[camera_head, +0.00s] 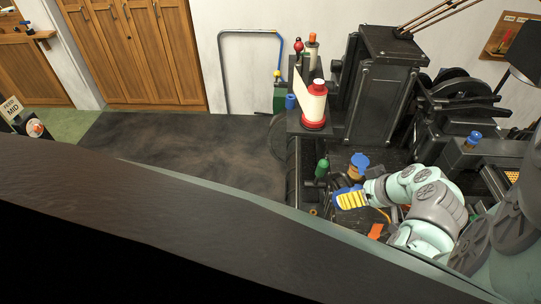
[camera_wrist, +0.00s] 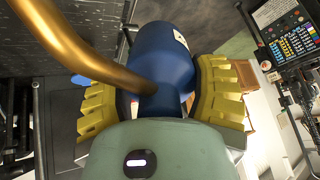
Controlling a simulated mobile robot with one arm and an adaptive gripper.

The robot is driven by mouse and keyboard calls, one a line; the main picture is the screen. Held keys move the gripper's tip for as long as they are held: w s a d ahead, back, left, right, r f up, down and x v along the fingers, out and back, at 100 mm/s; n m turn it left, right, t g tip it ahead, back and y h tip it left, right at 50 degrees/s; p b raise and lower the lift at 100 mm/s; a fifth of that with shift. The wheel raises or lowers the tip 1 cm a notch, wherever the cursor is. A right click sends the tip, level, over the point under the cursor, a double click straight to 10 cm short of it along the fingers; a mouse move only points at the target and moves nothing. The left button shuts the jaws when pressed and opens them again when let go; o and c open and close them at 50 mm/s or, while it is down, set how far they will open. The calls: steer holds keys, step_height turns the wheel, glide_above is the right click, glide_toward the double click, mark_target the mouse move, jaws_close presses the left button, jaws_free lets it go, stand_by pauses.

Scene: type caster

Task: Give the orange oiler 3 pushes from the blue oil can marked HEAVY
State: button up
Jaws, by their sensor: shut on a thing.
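My gripper (camera_head: 352,199) has yellow ridged fingers and is low over the dark bench area at right of centre in the head view. In the wrist view my gripper (camera_wrist: 165,105) is shut on a blue can (camera_wrist: 165,60), with one finger on each side. A brass-coloured tube (camera_wrist: 85,50) curves from the can to the upper left. A pale label (camera_wrist: 181,39) shows on the can, but its text is unreadable. In the head view fingers mostly hide the can. I cannot tell which thing is the orange oiler; an orange piece (camera_head: 376,231) lies below my gripper.
A green bottle (camera_head: 321,168) and a blue-topped amber container (camera_head: 359,163) stand close to my gripper. A red-and-cream container (camera_head: 315,103) stands on a raised ledge. Dark machinery (camera_head: 385,85) fills the right. Open floor (camera_head: 190,150) lies to the left.

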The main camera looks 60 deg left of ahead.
steer(key=shift+f+b, duration=0.15)
steer(key=shift+b, duration=0.3)
steer(key=shift+f+b, duration=0.25)
steer(key=shift+b, duration=0.1)
step_height(320, 180, down, 5)
steer(key=b, duration=0.6)
steer(key=shift+f, duration=0.1)
steer(key=shift+f+b, duration=0.85)
steer(key=shift+b, duration=0.65)
steer(key=shift+r, duration=0.2)
steer(key=shift+r+p, duration=0.4)
steer(key=shift+r, duration=0.5)
